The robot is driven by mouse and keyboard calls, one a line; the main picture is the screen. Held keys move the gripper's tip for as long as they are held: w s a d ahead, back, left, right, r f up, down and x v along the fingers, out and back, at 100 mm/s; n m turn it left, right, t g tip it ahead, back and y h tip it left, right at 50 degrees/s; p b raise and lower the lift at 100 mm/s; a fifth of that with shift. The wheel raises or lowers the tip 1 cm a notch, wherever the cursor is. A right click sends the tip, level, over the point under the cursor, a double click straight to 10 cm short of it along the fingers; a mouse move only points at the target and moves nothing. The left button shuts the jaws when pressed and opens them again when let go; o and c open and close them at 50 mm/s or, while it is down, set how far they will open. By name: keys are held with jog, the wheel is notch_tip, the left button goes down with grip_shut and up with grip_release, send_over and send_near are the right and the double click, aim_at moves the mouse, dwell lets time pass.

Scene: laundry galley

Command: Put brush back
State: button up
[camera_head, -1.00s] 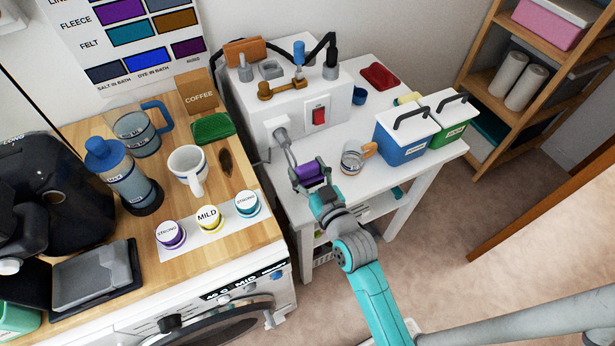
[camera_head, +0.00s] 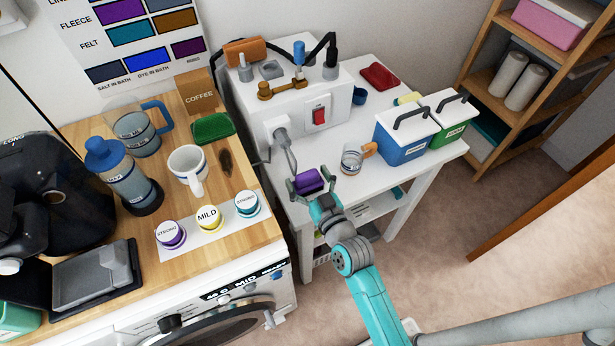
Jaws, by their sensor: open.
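My gripper (camera_head: 310,180) is open at the front edge of the white table, just below the machine's grey spout (camera_head: 284,143). A purple block (camera_head: 308,181) shows between its spread fingers; I cannot tell whether it touches them or rests on the table. No brush is clearly identifiable. A blue-handled upright tool (camera_head: 298,53) on top of the white machine (camera_head: 300,108) may be the brush, but its lower end is hidden. Next to it are a grey square holder (camera_head: 270,69) and a brown-handled tool (camera_head: 283,89) lying down.
A glass mug (camera_head: 352,158) stands right of my gripper. Blue (camera_head: 403,140) and green (camera_head: 447,123) lidded boxes stand farther right. The wooden counter (camera_head: 240,215) at left holds a white mug (camera_head: 188,168), a blue-lidded bottle (camera_head: 118,170) and several labelled pots. Table space between machine and boxes is partly clear.

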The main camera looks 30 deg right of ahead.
jog(key=shift+r, duration=0.15)
jog(key=s, duration=1.2)
dwell(0.3)
jog(key=s+a+r+g, duration=0.1)
jog(key=s, duration=1.2)
jog(key=s+a+r+g, duration=0.1)
jog(key=s+r+g, duration=0.1)
jog(key=s, duration=1.1)
jog(key=shift+s, duration=0.25)
